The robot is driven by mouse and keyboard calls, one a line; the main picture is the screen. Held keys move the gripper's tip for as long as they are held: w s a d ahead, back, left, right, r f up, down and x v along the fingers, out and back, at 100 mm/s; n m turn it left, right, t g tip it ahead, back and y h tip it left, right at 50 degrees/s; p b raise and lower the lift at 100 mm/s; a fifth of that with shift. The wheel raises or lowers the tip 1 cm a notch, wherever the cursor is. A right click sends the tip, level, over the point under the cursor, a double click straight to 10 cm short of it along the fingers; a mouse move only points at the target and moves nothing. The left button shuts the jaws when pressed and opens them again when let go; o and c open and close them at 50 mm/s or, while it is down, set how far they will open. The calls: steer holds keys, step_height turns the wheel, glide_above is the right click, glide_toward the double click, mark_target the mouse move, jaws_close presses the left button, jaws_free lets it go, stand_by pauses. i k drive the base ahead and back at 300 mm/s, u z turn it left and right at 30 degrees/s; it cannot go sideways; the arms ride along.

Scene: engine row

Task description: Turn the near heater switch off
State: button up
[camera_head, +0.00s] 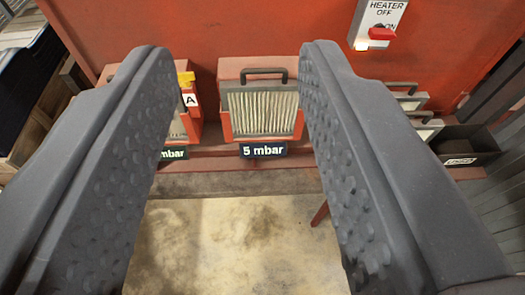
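A heater switch (380,22) is on the red wall at the upper right. Its white plate reads "HEATER", "OFF" and "ON", and its top is cut off by the picture edge. Its red handle (381,33) lies near the word "ON", partly covering it. A small lamp (361,45) at the plate's lower left glows. My gripper (233,58) is open and empty, with its two dark, dimpled fingers wide apart. The switch is beyond the right finger's tip and to its right, and nothing touches it.
A red filter box (262,110) labelled "5 mbar" stands on a red ledge between the fingers. Another filter box with an "A" tag (190,100) is partly hidden by the left finger. Filters (408,100) and a dark bin (463,152) are at right. Bare floor (240,240) lies below.

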mark_target(379, 32)
steer(key=u, duration=0.15)
steer(key=k, duration=0.4)
steer(key=z, duration=0.65)
steer(key=i, duration=1.4)
steer(key=u, duration=0.45)
